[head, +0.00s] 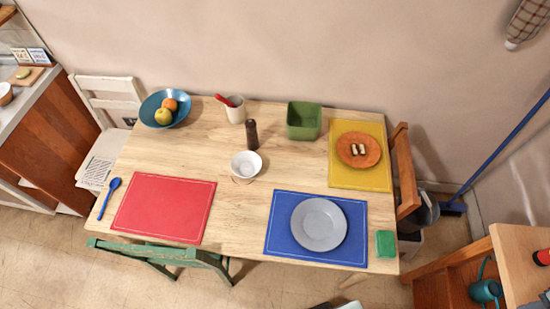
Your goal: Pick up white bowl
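The white bowl (246,164) stands upright near the middle of the wooden table (250,215). It looks empty, and there is open tabletop in front of it. A dark brown pepper mill (251,134) stands just behind it. My gripper cannot be made out in the head view. A small pale and dark shape is cut off at the bottom edge, and I cannot tell what it is.
A red placemat (165,208) lies front left, and a blue placemat (278,230) with a grey plate (319,224) front right. Behind are a blue fruit bowl (150,104), a cup (236,112) and a green square bowl (304,120). Chairs stand around the table.

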